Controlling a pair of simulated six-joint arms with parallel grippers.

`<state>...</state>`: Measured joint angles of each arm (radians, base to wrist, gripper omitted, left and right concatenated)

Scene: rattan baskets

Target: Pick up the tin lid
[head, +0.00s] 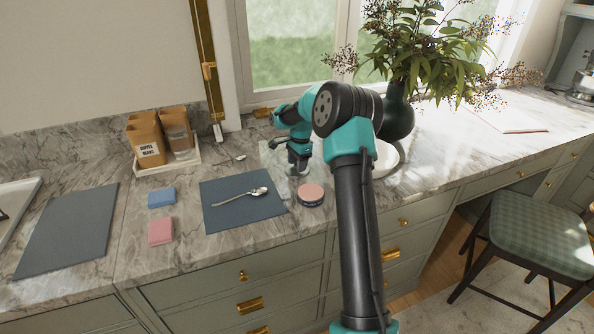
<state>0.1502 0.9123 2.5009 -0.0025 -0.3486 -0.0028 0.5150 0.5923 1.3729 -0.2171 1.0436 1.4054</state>
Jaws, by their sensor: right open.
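A small round tin (311,190) with a pinkish top and a dark side sits on the marble counter, just right of a dark blue-grey mat. I cannot tell whether the pink top is a separate lid. My right gripper (299,171) points down just behind the tin, apart from it in the picture. It is open. Its fingertips are small, and the counter spot under them is partly hidden by the gripper. My left gripper is not in view.
A spoon (242,196) lies on the mat (222,217). Blue (161,197) and pink (160,231) blocks lie to its left. Behind them, a tray (168,168) holds brown bags (147,138). A dark plant vase (398,115) and white dish (387,157) stand right, partly behind my arm.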

